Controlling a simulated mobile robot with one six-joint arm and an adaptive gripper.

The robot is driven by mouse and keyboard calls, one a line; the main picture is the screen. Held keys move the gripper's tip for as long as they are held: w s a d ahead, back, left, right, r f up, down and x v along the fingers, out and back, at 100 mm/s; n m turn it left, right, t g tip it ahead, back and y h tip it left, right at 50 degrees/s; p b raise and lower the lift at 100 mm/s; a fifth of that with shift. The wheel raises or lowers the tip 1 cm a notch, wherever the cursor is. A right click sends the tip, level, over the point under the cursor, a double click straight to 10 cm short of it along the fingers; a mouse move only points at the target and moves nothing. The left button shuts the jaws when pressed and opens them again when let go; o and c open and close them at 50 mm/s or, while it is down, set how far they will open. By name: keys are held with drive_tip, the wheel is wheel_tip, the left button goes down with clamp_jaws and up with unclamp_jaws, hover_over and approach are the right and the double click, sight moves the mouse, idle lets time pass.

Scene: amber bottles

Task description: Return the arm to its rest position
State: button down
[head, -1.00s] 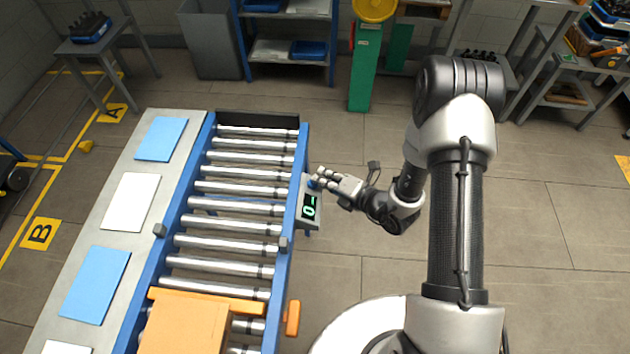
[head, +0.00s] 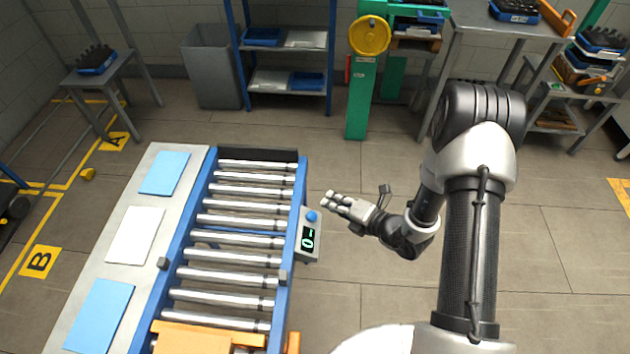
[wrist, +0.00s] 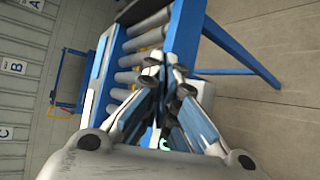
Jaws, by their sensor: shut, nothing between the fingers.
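My gripper (head: 327,200) is shut and empty in the head view. It hangs in the air just right of the small control box (head: 308,238) on the roller conveyor's right rail. The box has a blue button (head: 312,216) on top and a lit green display. The fingertips are apart from the button in the picture. In the wrist view my gripper's fingers (wrist: 168,65) come together at the tips, with the conveyor rollers (wrist: 135,58) beyond. The fingers hide most of the control box there.
The roller conveyor (head: 232,237) has an orange block (head: 205,338) at its near end and a grey side shelf with blue and white sheets on its left. A green post (head: 360,100) with a yellow disc stands behind. Open floor (head: 540,240) lies to the right.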

drive_tip(key=s+a+r+n+g+y, duration=0.1)
drive_tip(key=s+a+r+n+g, duration=0.15)
drive_tip(key=r+n, duration=0.4)
drive_tip(key=s+a+r+n+g+y, duration=0.25)
drive_tip(key=r+n, duration=0.25)
drive_tip(key=r, duration=0.3)
drive_tip(key=s+a+r+n+g+h, duration=0.1)
drive_tip(key=s+r+n+g+h, duration=0.15)
drive_tip(key=s+r+n, duration=0.65)
drive_tip(key=s+d+r+n+t+h, duration=0.1)
drive_tip(key=s+d+r+n+h, duration=0.2)
drive_tip(key=d+n, duration=0.6)
drive_tip(key=s+d+r+n+t+h, duration=0.2)
drive_tip(key=s+d+r+n+h, duration=0.2)
drive_tip(key=s+d+n+h, duration=0.4)
drive_tip(key=s+d+n, duration=0.1)
drive_tip(key=n, duration=0.2)
drive_tip(key=shift+r, duration=0.3)
drive_tip(key=shift+a, duration=0.1)
